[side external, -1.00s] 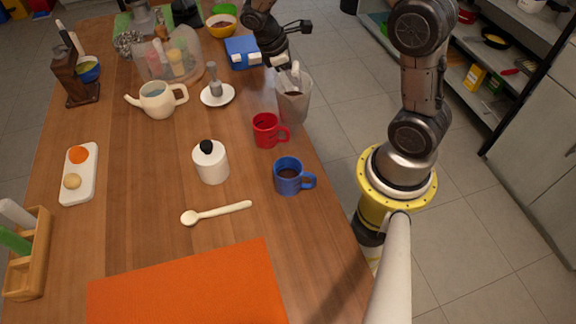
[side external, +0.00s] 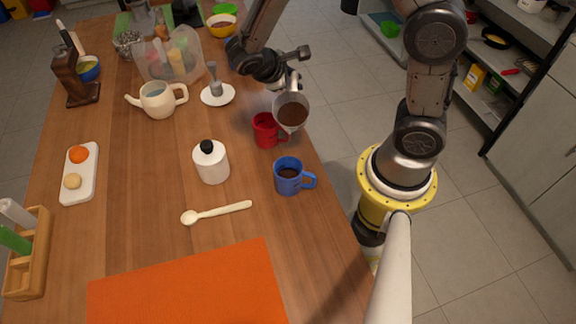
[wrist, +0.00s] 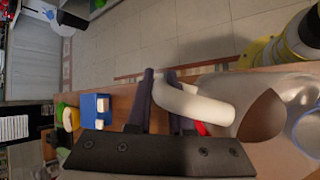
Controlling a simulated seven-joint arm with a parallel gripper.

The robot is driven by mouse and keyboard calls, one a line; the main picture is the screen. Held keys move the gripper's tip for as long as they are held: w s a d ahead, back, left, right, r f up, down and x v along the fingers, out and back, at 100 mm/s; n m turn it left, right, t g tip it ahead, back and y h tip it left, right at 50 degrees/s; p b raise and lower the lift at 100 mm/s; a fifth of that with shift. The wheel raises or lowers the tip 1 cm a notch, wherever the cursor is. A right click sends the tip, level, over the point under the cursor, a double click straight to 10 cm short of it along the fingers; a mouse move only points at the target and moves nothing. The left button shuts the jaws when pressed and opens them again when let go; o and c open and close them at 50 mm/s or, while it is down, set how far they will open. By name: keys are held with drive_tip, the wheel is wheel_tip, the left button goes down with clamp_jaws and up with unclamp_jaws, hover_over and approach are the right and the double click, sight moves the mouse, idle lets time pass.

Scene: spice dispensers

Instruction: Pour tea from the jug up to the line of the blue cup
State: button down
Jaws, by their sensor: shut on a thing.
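The clear jug (side external: 291,110) with brown tea in it is held in the air at the table's right edge, beside and partly over the red mug. It is tilted, its mouth facing the side camera. My gripper (side external: 287,80) is shut on its white handle (wrist: 196,104), which shows between the fingers in the wrist view. The blue cup (side external: 288,177) stands upright on the table, nearer the camera than the jug and apart from it. Dark liquid shows inside the cup; its line cannot be made out. No stream of tea is visible.
The red mug (side external: 264,130) stands just left of the jug. A white bottle with a black cap (side external: 210,162), a spoon (side external: 216,212) and a teapot (side external: 158,100) lie further left. An orange mat (side external: 190,290) covers the near table. Bare wood surrounds the blue cup.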

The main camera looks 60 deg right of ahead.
sight(295, 75)
drive_tip(key=shift+s+a+r+h, duration=0.1)
drive_tip(key=shift+a+r+h, duration=0.15)
drive_tip(key=shift+r+h, duration=0.25)
drive_tip(key=shift+s+a+r+h, duration=0.1)
drive_tip(key=shift+a+r+h, duration=0.2)
drive_tip(key=shift+r, duration=0.4)
idle(1.3)
drive_tip(key=shift+s+a+r+m+t+h, duration=0.15)
drive_tip(key=shift+a+r+m+t+h, duration=0.2)
drive_tip(key=shift+h, duration=0.45)
idle(1.9)
drive_tip(key=shift+d+f, duration=0.1)
drive_tip(key=shift+w+d+f+y, duration=0.2)
drive_tip(key=shift+d+f+y, duration=0.55)
drive_tip(key=shift+y, duration=0.35)
drive_tip(key=shift+a+f, duration=0.15)
drive_tip(key=shift+a, duration=0.05)
drive_tip(key=shift+w+d+f+y, duration=0.1)
drive_tip(key=shift+d+f+y, duration=0.2)
drive_tip(key=shift+f+y, duration=0.25)
drive_tip(key=shift+w+d+f+n+g+y, duration=0.35)
drive_tip(key=shift+d+f+g+y, duration=0.25)
drive_tip(key=shift+y, duration=0.5)
drive_tip(key=shift+w+d+f+n+g+y, duration=0.35)
drive_tip(key=shift+d+f+y, duration=0.2)
drive_tip(key=shift+d+y, duration=0.4)
drive_tip(key=shift+w+d+f+n+g+y, duration=0.3)
drive_tip(key=shift+d+f+g+y, duration=0.25)
drive_tip(key=shift+y, duration=0.65)
